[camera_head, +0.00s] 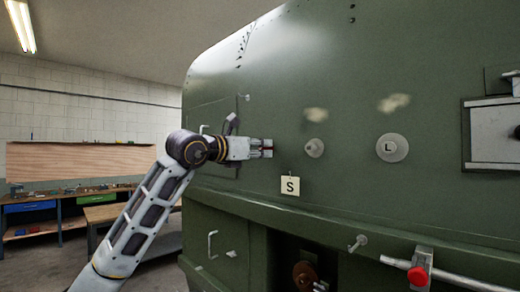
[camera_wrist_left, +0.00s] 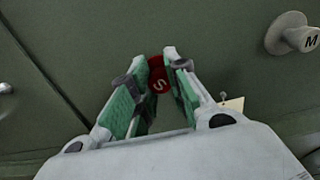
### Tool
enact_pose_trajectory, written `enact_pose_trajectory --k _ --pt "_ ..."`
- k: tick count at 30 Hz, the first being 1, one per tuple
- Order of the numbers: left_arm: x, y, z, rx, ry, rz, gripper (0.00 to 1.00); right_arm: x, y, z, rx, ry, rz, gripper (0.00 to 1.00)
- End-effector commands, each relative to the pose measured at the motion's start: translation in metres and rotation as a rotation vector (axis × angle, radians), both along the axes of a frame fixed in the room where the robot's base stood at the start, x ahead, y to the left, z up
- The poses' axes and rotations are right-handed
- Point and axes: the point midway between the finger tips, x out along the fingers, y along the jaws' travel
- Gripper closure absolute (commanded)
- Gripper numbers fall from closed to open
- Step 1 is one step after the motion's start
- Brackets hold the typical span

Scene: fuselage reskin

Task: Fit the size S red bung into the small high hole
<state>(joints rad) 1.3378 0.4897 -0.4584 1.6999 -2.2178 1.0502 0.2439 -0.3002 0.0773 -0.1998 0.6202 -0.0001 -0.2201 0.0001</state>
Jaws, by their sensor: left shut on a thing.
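My left gripper (camera_head: 268,148) reaches in from the left and its fingertips are close to the green fuselage side (camera_head: 350,180). The bung is between the fingertips, against or very near the green skin. The small high hole does not show; I cannot tell whether the bung is in it. My right gripper is not in view.
A pale bung (camera_head: 314,148), marked M in the left wrist view (camera_wrist_left: 292,34), and a pale L bung (camera_head: 392,148) sit to the right. An S card (camera_head: 290,186) hangs below. Workbenches (camera_head: 60,205) stand at the left.

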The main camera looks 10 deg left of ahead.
Motion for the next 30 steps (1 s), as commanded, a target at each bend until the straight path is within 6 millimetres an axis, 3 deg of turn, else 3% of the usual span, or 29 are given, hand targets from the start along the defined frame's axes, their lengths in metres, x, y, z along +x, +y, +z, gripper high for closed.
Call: enact_pose_trajectory --k 26,27,30 --pt "0.0089 -0.0056 0.0005 -0.001 -0.001 0.000 1.00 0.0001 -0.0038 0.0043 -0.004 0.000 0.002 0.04" --pt "0.0091 -0.0057 0.0004 -0.001 -0.001 0.000 0.82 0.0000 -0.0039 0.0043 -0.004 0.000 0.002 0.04" --pt "0.0089 -0.0056 0.0003 -0.001 -0.001 0.000 0.69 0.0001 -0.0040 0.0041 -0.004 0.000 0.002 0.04"
